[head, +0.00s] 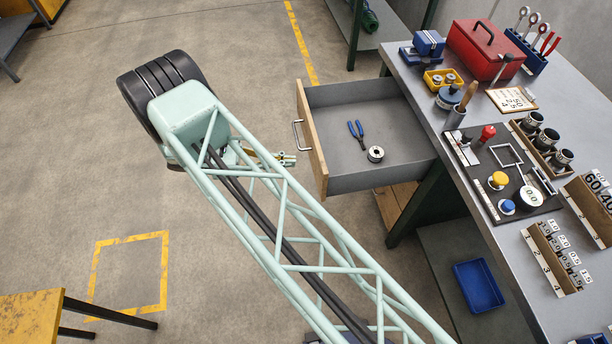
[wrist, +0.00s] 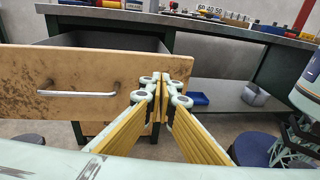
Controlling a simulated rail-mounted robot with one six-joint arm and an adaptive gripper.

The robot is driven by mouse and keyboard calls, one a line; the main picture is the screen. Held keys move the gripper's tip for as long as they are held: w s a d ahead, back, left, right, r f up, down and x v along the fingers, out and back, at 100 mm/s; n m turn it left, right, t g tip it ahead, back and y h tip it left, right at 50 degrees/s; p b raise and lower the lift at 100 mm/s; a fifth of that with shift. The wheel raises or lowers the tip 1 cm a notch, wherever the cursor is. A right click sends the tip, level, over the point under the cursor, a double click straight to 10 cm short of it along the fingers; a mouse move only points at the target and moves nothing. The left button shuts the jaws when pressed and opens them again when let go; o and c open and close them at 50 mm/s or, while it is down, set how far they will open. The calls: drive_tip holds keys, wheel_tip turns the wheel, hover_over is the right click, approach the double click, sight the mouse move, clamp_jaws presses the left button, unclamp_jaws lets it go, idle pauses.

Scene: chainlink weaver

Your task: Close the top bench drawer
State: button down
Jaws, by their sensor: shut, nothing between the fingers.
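The top bench drawer (head: 362,183) stands pulled out from the bench in the head view. Its wooden front (head: 311,140) has a metal bar handle (head: 296,135). Blue-handled pliers and a round spool lie inside it. In the wrist view the wooden front (wrist: 60,68) and its handle (wrist: 77,93) face me. My gripper (head: 292,160) is shut and empty, its tips at the outer side of the drawer front. In the wrist view my gripper (wrist: 165,90) is before the right end of the front, right of the handle. I cannot tell whether the tips touch the wood.
The bench top (head: 415,85) holds a red toolbox (head: 483,48), a black tool board (head: 515,195) and several small parts. A blue bin (head: 478,286) sits on the shelf below. A yellow table (head: 30,318) stands at the lower left.

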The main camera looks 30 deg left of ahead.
sight(318, 174)
drive_tip(key=s+a+f+n+t, duration=0.1)
drive_tip(key=s+a+f+t, duration=0.2)
drive_tip(key=s+f, duration=0.3)
drive_tip(key=shift+s+a+f+n, duration=0.25)
drive_tip(key=shift+s+a+n, duration=0.15)
drive_tip(key=shift+s+a, duration=0.1)
drive_tip(key=shift+w+d, duration=0.1)
drive_tip(key=shift+x, duration=6.9)
drive_tip(key=shift+w, duration=0.25)
